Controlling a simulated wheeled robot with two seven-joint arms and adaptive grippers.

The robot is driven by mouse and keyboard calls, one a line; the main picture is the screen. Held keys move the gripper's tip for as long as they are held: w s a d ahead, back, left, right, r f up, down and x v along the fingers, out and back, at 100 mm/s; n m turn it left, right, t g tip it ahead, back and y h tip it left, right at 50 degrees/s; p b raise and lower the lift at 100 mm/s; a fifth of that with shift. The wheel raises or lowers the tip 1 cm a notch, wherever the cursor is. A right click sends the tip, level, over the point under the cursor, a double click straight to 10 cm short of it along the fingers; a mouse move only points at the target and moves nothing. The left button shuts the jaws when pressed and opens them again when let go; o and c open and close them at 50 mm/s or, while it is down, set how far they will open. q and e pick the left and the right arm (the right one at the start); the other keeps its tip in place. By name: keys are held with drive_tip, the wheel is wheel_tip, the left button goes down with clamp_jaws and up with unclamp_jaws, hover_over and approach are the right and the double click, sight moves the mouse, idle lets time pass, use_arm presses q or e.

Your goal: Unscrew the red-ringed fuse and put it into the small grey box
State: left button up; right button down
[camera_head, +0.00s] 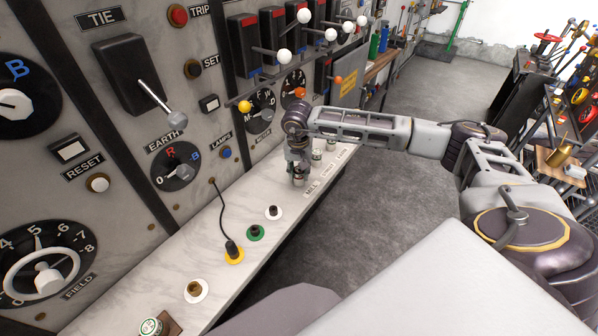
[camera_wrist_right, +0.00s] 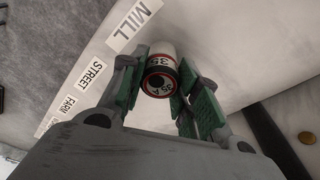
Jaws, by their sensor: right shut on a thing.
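The red-ringed fuse (camera_wrist_right: 158,80) shows in the wrist view as a short white cylinder with a black end marked 35 A and a thin red ring. It is between the green-padded fingers of my right gripper (camera_head: 298,172), which are shut on it. In the head view this gripper points down at the pale marble shelf (camera_head: 212,222), near its label plates, and largely hides the fuse. I cannot tell whether the fuse is still seated. I cannot make out the small grey box in either view. My left gripper is out of view.
The MILL label (camera_wrist_right: 134,24) and STREET label (camera_wrist_right: 84,73) lie beside the fuse. Nearer on the shelf are sockets with white, green (camera_head: 255,233) and yellow (camera_head: 234,251) rings; a black cable runs into the yellow one. The switch panel with levers and dials rises close on the left.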

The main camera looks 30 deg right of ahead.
sight(299, 173)
drive_tip(key=shift+n, duration=0.3)
drive_tip(key=c, duration=1.3)
unclamp_jaws()
drive_tip(key=o, duration=0.3)
drive_tip(key=shift+o, duration=0.2)
drive_tip(key=shift+s+r, duration=0.1)
drive_tip(key=shift+r, duration=0.75)
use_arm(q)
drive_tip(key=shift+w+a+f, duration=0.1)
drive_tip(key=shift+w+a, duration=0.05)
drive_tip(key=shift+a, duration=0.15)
use_arm(e)
wheel_tip(299, 173, up, 10)
drive_tip(key=s+a, duration=0.1)
drive_tip(key=shift+s, duration=0.15)
